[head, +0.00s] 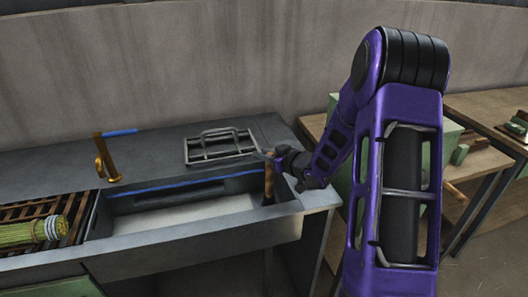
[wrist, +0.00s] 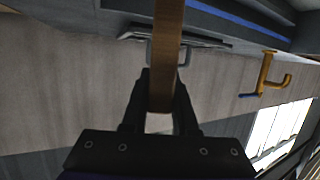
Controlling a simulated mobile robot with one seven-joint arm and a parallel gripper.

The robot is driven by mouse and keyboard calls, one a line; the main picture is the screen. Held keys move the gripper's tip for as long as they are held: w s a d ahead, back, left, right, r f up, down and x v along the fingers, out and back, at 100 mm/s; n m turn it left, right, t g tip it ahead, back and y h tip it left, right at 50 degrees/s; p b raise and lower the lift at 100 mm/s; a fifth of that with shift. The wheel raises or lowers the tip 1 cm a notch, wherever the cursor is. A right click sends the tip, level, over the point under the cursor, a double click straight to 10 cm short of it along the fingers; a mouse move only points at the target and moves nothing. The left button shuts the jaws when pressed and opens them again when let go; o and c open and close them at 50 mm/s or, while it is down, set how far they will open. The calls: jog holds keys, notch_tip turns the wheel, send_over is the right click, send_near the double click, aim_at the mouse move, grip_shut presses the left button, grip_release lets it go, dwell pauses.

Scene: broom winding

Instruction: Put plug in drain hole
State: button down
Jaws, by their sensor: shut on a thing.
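My gripper (head: 272,160) is over the right end of the sink. It is shut on a brown wooden bar (head: 268,182), which hangs down into the basin. In the wrist view the bar (wrist: 168,50) runs between the two fingers (wrist: 160,100) and out of the top of the picture. I cannot tell whether this bar is the plug's handle, as its lower end is hidden. The grey sink (head: 200,238) has a pale floor. No drain hole can be made out in either view.
A brass tap (head: 107,165) with a blue lever stands behind the sink's left end. A metal wire rack (head: 220,146) lies on the counter behind the sink. A green straw bundle (head: 25,232) lies on wooden slats (head: 75,205) at left. Wooden tables (head: 490,103) stand at right.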

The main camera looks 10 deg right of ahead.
jog(key=shift+f+b, duration=0.3)
jog(key=shift+f, duration=1.05)
dwell(0.7)
jog(key=c, duration=1)
grip_release()
jog(key=shift+o, duration=0.2)
jog(key=p+v, duration=0.3)
jog(key=v, duration=0.8)
